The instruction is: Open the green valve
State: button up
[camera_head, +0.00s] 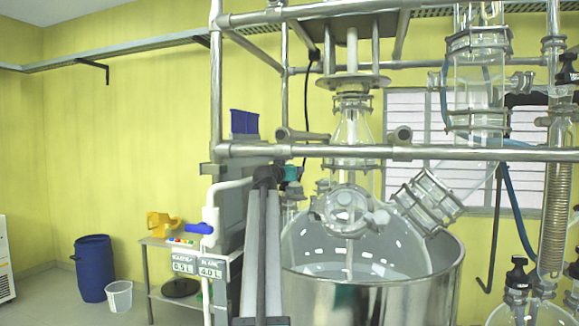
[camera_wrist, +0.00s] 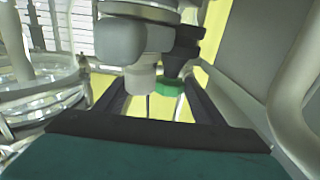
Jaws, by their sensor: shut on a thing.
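The green valve (camera_wrist: 168,88) shows in the wrist view as a small green piece under a dark fitting, beside a pale grey pipe end. My gripper (camera_wrist: 154,88) has its two dark fingers reaching forward on either side of it, and they are shut on the green valve. The exact contact at the fingertips is partly hidden. I cannot make out the green valve in the head view.
A steel vessel (camera_head: 375,300) with glassware above it stands right of my arm. Metal frame bars (camera_head: 450,152) cross above and beside the gripper. A blue-handled valve (camera_head: 200,228) is on a white pipe to the left. A blue barrel (camera_head: 92,268) and white bucket (camera_head: 119,296) stand farther left.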

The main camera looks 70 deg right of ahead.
jog(key=shift+r+n+t+y+p, duration=0.25)
jog(key=shift+n+t+p, duration=0.75)
jog(key=shift+p, duration=2)
jog(key=shift+n+t+y+p, duration=0.5)
jog(key=shift+t+p, duration=0.9)
jog(key=shift+p, duration=1.55)
jog(key=c, duration=0.3)
jog(key=shift+d+f, duration=0.1)
jog(key=shift+f, duration=0.1)
jog(key=shift+c, duration=0.3)
jog(key=shift+n+t+b, duration=0.3)
jog(key=shift+n+t+y+b, duration=0.25)
jog(key=shift+n+t+b, duration=0.05)
jog(key=shift+t, duration=0.3)
jog(key=shift+c, duration=0.5)
jog(key=shift+f+b, duration=0.1)
jog(key=shift+b, duration=0.25)
jog(key=n+t+y+b, duration=0.1)
jog(key=n+t+b, duration=0.1)
jog(key=b, duration=0.7)
jog(key=shift+t+y, duration=0.3)
jog(key=shift+c, duration=0.8)
jog(key=shift+n+t+b, duration=0.3)
jog(key=shift+b, duration=0.5)
jog(key=o, duration=0.9)
jog(key=shift+c, duration=0.2)
